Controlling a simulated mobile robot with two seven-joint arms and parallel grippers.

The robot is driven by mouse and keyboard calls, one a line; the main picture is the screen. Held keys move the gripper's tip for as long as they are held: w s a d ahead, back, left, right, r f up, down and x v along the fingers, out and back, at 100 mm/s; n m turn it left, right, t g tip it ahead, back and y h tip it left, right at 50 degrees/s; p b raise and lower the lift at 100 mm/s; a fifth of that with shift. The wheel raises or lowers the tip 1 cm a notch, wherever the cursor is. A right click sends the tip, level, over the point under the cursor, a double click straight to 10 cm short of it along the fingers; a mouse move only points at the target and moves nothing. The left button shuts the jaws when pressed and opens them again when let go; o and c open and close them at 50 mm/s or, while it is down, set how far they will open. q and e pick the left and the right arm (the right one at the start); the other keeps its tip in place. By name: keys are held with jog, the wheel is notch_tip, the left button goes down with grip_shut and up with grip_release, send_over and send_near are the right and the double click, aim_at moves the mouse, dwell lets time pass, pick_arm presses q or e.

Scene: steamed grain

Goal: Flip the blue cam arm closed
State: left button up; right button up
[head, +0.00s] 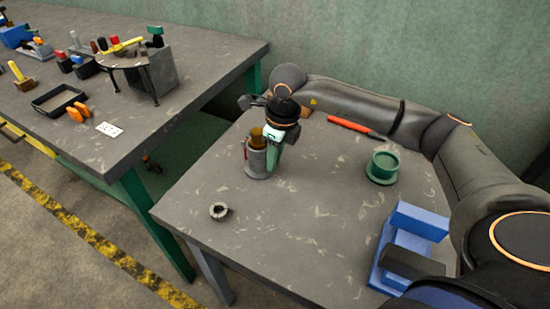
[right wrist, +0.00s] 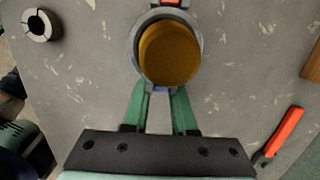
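A grey cylindrical holder (head: 258,167) stands upright on the near table, with a brass-coloured round piece (head: 257,138) in its top. In the right wrist view the brass piece (right wrist: 170,53) sits inside the holder's grey ring (right wrist: 136,50). A small blue part (right wrist: 161,90), possibly the cam arm, shows at the ring's near side, mostly hidden. A small red part (right wrist: 170,2) shows at the far side. My right gripper (right wrist: 159,93) has its green fingers apart, tips close beside the ring and blue part; contact cannot be told. My left gripper is out of view.
A dark ring (head: 219,212) lies at front left. An orange-handled tool (head: 350,126), a green round piece (head: 383,165) and a blue fixture (head: 418,221) stand to the right. A cluttered second table (head: 105,150) is at left. The table's front middle is clear.

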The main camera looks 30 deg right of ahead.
jog(key=o, duration=0.3)
notch_tip(320, 180, up, 12)
jog(key=s, duration=0.1)
jog(key=shift+s+d+r+p, duration=0.2)
jog(key=shift+d+r+p, duration=0.05)
jog(key=shift+d+p, duration=0.15)
dwell(0.4)
